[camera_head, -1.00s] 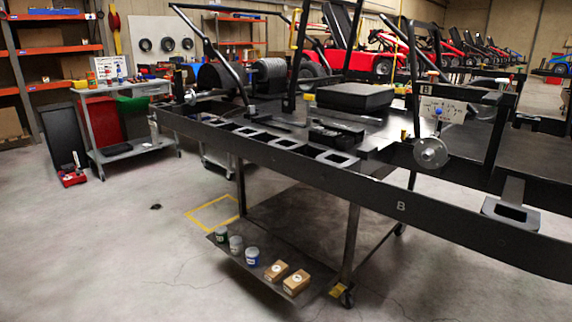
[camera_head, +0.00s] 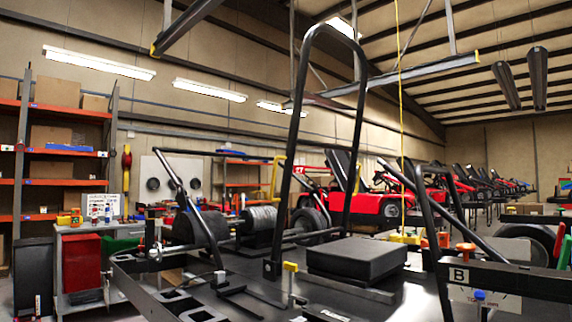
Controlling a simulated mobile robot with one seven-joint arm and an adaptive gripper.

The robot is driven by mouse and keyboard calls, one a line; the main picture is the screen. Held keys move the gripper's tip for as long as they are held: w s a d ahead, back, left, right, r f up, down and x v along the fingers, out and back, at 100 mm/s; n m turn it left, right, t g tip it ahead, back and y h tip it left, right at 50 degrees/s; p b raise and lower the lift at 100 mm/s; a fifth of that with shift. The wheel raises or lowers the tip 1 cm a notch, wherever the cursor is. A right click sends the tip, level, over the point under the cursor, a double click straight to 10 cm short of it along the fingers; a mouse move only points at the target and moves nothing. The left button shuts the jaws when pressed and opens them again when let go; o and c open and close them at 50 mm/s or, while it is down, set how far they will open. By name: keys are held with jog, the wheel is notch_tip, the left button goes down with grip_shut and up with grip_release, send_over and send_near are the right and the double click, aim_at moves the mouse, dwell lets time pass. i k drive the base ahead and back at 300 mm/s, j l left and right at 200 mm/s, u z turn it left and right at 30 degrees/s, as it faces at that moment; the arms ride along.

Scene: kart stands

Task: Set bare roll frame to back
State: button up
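A bare black tubular roll frame (camera_head: 287,165) stands on the kart chassis in the middle of the head view. It is a tall, narrow hoop with a rounded top and no padding visible. It looks close to upright; I cannot tell its exact lean. Its left leg ends in a dark bracket on the chassis plate, and a yellow-topped part (camera_head: 290,266) sits beside that foot. The foot of the right leg is hidden behind the black seat-like block (camera_head: 357,258). My gripper is not in view.
Slanted black bars stand left (camera_head: 183,205) and right (camera_head: 440,240) of the hoop. A beam marked B (camera_head: 530,281) crosses the right foreground. Orange shelves (camera_head: 64,151) and a grey cart (camera_head: 80,262) stand at the left. Red karts (camera_head: 375,208) are behind.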

aim_at(299, 92)
jog(key=i+j+z, duration=0.15)
jog(key=i+j, duration=0.65)
